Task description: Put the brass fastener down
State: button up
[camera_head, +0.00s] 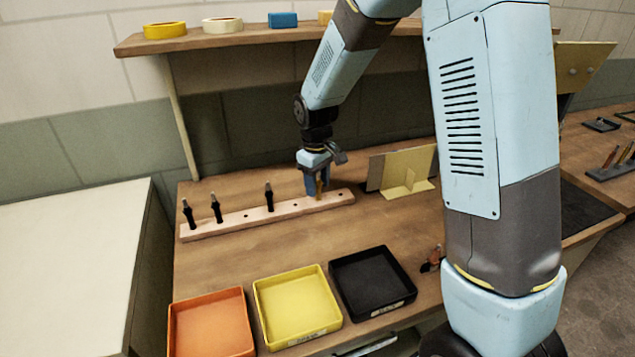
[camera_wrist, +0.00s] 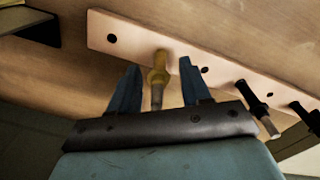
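The brass fastener (camera_wrist: 158,76) stands between my gripper's fingers in the wrist view, its far end meeting the pale wooden strip (camera_wrist: 135,37). It looks upright in the strip; its seat is not visible. In the head view the fastener (camera_head: 319,189) shows small under the fingers, near the right end of the strip (camera_head: 232,222). My gripper (camera_wrist: 157,82) is open, with a visible gap on each side of the fastener. It also shows in the head view (camera_head: 317,183), low over the strip.
Three black fasteners (camera_head: 216,208) stand in the strip to the left, with empty holes among them. Orange (camera_head: 210,325), yellow (camera_head: 297,305) and black (camera_head: 372,282) trays lie at the front. A tan bracket panel (camera_head: 405,172) stands right of the gripper. A shelf (camera_head: 250,33) runs above.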

notch_tip(320, 180, up, 13)
jog(key=s+d+r+m+t, duration=0.2)
jog(key=s+d+r+m, duration=0.2)
jog(key=s+d+r, duration=0.6)
jog(key=s+d+m+t, duration=0.1)
jog(key=s+d, duration=0.3)
jog(key=s, duration=0.4)
jog(key=s+d+m+t, duration=0.2)
jog(key=s+d+m, duration=0.2)
jog(key=s, duration=0.3)
jog(key=shift+s+d+r, duration=0.2)
jog(key=shift+s+d, duration=0.2)
jog(key=shift+c, duration=0.8)
